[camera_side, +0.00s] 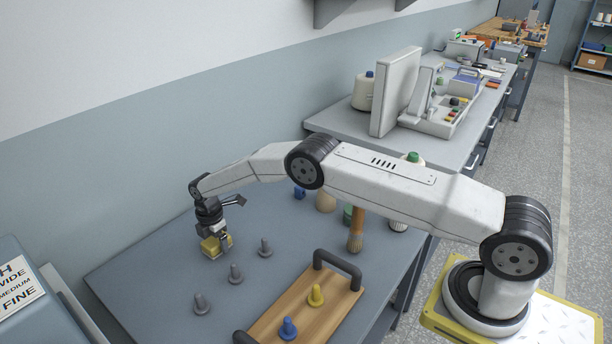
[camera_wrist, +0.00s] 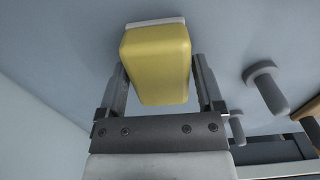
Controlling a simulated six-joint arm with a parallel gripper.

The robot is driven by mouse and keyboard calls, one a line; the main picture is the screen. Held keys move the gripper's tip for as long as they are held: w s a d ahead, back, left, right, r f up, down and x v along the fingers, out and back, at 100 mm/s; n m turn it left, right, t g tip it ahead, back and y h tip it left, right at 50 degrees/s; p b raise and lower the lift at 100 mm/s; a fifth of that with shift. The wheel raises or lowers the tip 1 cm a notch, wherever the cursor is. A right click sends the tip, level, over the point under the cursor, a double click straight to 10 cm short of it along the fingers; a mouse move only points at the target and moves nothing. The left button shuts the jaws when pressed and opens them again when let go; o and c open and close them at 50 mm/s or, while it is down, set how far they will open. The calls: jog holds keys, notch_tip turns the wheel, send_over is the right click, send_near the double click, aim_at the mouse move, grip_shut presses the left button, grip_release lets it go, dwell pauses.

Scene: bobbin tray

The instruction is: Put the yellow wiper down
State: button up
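The yellow wiper (camera_side: 212,247), a yellow block, is at my gripper (camera_side: 220,236) over the far left part of the grey table. In the wrist view the yellow wiper (camera_wrist: 156,65) shows a pale strip along its far edge. The wiper is very low, at or just above the table. I cannot tell whether its underside touches.
Grey pegs (camera_side: 235,274) stand right and in front of the wiper. A wooden tray (camera_side: 275,328) with dark handles holds a yellow bobbin (camera_side: 316,295) and a blue bobbin (camera_side: 288,328). A brush (camera_side: 356,241) stands behind it. The table's left part is clear.

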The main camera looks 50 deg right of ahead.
jog(key=shift+o, duration=0.3)
jog(key=shift+r, duration=0.15)
notch_tip(320, 180, up, 12)
dwell(0.7)
dwell(0.5)
jog(key=s+d+r+m+t, duration=0.1)
jog(key=s+d+r+m, duration=0.1)
jog(key=s+r+m, duration=0.4)
jog(key=s+d+r+m, duration=0.2)
jog(key=s+m, duration=0.2)
jog(key=s, duration=0.5)
jog(key=s+d+m+t, duration=0.1)
jog(key=s+m, duration=0.7)
jog(key=s, duration=1)
jog(key=shift+s+d+f+t, duration=0.2)
jog(key=shift+d+f+t, duration=0.1)
jog(key=shift+d, duration=0.25)
